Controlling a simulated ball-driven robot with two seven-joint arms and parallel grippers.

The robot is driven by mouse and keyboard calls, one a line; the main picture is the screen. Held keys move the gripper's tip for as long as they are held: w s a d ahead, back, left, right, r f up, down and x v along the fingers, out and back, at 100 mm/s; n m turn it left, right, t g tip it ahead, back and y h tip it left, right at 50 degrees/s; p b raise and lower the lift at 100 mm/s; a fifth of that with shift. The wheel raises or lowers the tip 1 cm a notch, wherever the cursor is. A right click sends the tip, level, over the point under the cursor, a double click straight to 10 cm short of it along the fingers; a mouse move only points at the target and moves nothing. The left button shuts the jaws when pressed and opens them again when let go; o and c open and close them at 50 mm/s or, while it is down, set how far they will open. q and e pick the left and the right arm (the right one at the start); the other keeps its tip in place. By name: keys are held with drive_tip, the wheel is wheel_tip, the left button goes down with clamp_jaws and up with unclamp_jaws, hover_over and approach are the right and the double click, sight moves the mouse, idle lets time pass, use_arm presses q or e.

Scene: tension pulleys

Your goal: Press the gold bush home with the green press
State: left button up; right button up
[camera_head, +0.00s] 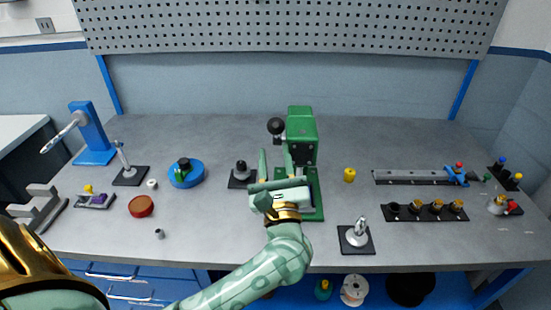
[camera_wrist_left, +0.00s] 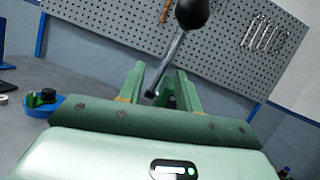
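The green press (camera_head: 302,135) stands at the middle of the bench, with a black ball-ended lever (camera_head: 277,126) on its left. My left gripper (camera_head: 275,162) is in front of the press, below the lever ball. In the left wrist view its two fingers (camera_wrist_left: 158,85) are apart with nothing visibly clamped. The lever's rod and black ball (camera_wrist_left: 192,12) show beyond and between the fingertips. Gold pieces (camera_head: 437,207) sit in a black rack at the right. I see no gold bush in the press; my gripper covers its lower part. My right gripper is not in view.
Left of the press are a grey part on a black base (camera_head: 241,173) and a blue round fixture (camera_head: 186,174). A yellow piece (camera_head: 350,175) stands right of the press. A silver part on a black plate (camera_head: 357,236) is near the front edge.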

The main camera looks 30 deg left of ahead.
use_arm(q)
drive_tip(key=shift+d, duration=0.1)
drive_tip(key=b+v, duration=0.3)
drive_tip(key=v, duration=1.3)
drive_tip(key=shift+s, duration=0.15)
